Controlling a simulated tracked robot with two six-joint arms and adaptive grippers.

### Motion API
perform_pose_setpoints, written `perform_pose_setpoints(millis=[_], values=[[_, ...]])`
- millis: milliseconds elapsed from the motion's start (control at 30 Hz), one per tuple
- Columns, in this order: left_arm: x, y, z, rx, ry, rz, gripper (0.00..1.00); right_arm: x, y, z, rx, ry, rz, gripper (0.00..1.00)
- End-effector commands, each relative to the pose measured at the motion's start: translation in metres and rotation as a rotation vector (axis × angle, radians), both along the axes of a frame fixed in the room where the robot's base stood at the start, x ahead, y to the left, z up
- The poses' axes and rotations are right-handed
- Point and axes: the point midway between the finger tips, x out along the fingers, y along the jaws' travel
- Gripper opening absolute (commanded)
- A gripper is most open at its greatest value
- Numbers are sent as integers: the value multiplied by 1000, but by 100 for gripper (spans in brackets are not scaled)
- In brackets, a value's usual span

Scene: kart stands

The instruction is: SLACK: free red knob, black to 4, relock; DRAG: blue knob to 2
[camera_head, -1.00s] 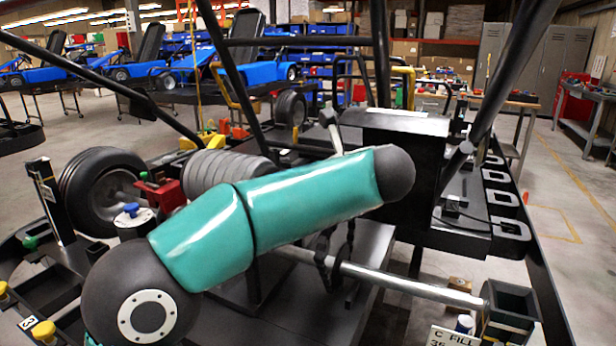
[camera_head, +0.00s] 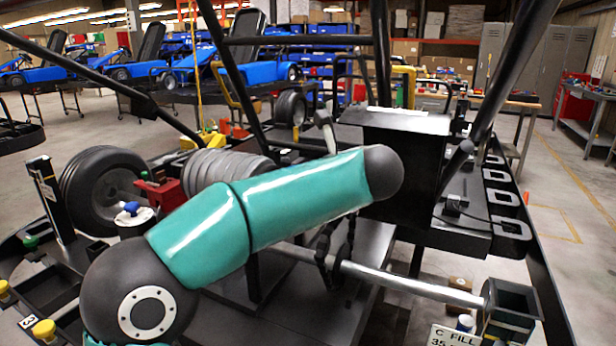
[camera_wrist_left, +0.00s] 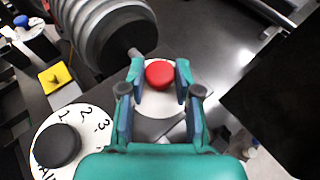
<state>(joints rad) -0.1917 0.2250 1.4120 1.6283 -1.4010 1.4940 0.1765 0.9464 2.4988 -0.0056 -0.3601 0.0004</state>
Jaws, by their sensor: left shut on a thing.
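In the left wrist view the red knob (camera_wrist_left: 159,74) sits on a pale round plate, between the fingertips of my left gripper (camera_wrist_left: 160,78), which is shut on it. The black knob (camera_wrist_left: 58,146) stands to the lower left on a white dial (camera_wrist_left: 82,122) with the numbers 1, 2 and 3 legible; the black knob hides part of it, and its pointer cannot be made out. A blue knob (camera_head: 130,208) sits on a white disc in the head view, left of my teal arm. My right gripper is not in view.
A ribbed grey cylinder (camera_wrist_left: 103,32) rises close beside the red knob. A yellow square block (camera_wrist_left: 56,77) lies to its left. In the head view, black frame bars (camera_head: 381,55) and a dark box (camera_head: 402,150) stand around my arm; a silver rod (camera_head: 400,283) crosses below it.

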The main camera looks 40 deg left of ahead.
Motion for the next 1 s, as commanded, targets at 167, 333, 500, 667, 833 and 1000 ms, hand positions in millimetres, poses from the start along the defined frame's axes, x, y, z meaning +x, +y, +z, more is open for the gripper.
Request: perform_pose_setpoints(millis=[167,333,500,667,833,1000], values=[[-4,3,-4,-2,-10,-151,0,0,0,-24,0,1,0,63],[-6,5,0,-2,-5,-332,0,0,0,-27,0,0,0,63],[-6,5,1,0,-1,-439,0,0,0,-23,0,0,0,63],[-6,4,0,0,-2,-465,0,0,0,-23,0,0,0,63],[-6,4,0,0,-3,-464,0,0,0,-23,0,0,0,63],[-6,4,0,0,-3,-462,54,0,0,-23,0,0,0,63]])
